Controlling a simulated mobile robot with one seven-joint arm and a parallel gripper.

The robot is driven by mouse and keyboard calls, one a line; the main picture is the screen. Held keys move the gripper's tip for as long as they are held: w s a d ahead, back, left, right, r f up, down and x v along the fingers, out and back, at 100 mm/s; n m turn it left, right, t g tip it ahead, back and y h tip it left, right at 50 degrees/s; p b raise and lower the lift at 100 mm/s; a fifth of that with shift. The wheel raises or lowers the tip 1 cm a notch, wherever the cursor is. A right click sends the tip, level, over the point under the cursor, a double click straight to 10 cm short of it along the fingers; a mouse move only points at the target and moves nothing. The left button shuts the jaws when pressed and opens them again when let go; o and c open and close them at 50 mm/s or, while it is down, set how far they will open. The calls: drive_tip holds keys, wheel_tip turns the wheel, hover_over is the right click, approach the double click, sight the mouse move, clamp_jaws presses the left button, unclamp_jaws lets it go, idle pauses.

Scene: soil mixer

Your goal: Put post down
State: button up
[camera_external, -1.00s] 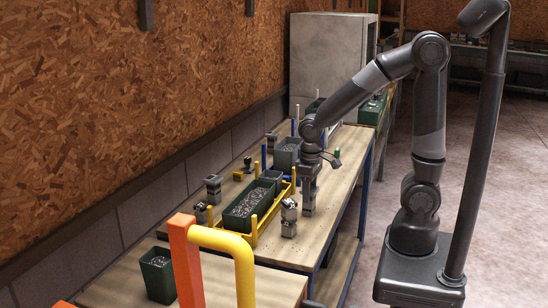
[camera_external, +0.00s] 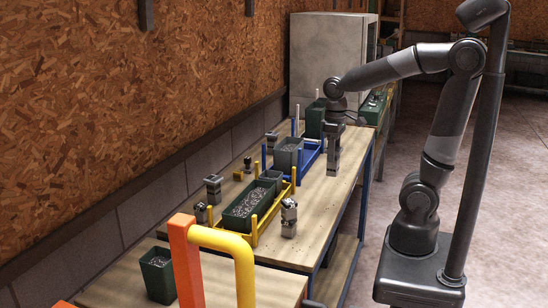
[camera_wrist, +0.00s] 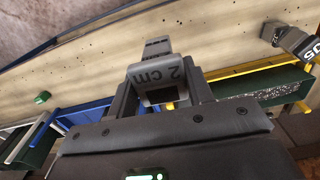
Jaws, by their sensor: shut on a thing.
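My gripper (camera_external: 334,128) is over the wooden table (camera_external: 325,210) near its right edge. It is shut on a grey post (camera_external: 333,162), which hangs upright below it.
The yellow rack holds a long green planter (camera_external: 240,214) of soil-like material. A blue rack (camera_external: 310,158) with a grey pot (camera_external: 287,157) stands left of my gripper. A small green object (camera_wrist: 42,97) lies on the table. Bare tabletop lies in front of the held post.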

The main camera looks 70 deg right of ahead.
drive_tip(key=shift+d+r, duration=0.2)
drive_tip(key=shift+r, duration=0.05)
drive_tip(key=w+a+r+n, duration=0.1)
drive_tip(key=w+a+n, duration=0.5)
drive_tip(key=w+a, duration=0.45)
drive_tip(key=w+a+r+n, duration=0.1)
drive_tip(key=w+a+n, duration=0.6)
drive_tip(key=a, duration=0.7)
drive_tip(key=w+a+f+n, duration=0.2)
drive_tip(key=a+n, duration=0.3)
drive_tip(key=a, duration=1.3)
drive_tip(key=shift+n, duration=0.3)
drive_tip(key=shift+s+a+f, duration=0.4)
drive_tip(key=shift+a+f, duration=1.4)
drive_tip(key=shift+a, duration=0.25)
drive_tip(key=shift+s+a+f, duration=0.45)
drive_tip(key=shift+a+f, duration=1.35)
drive_tip(key=shift+a, duration=0.2)
drive_tip(key=shift+s+a+f, duration=0.4)
drive_tip(key=shift+a+f, duration=1.4)
drive_tip(key=shift+a, duration=0.25)
drive_tip(key=shift+f, duration=0.1)
